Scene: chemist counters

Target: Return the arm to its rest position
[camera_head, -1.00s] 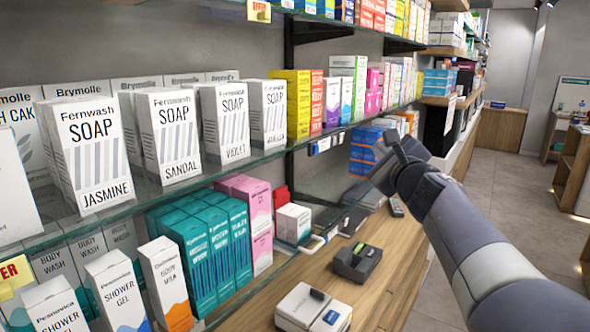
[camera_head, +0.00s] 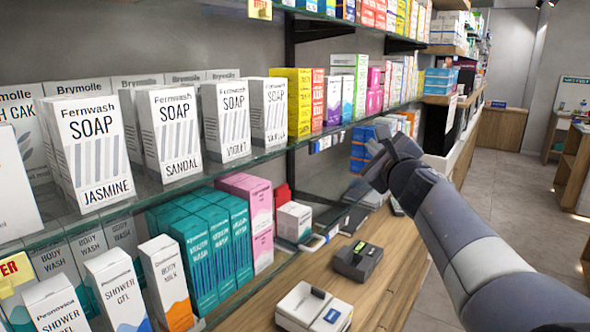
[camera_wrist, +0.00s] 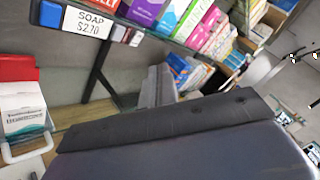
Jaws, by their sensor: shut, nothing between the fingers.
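My gripper (camera_head: 376,165) is at the end of my arm, which reaches in from the right in the head view. It is raised over the wooden counter (camera_head: 385,255), in front of the blue boxes on the right part of the shelving. The gripper is shut and holds nothing. In the wrist view its dark body (camera_wrist: 170,130) fills the lower middle, and the fingertips are hard to make out.
A glass shelf (camera_head: 190,180) carries soap boxes (camera_head: 90,145) on the left. Teal boxes (camera_head: 210,250) stand below. A dark card terminal (camera_head: 358,261) and a white device (camera_head: 313,308) rest on the counter. The floor (camera_head: 510,200) at right is clear.

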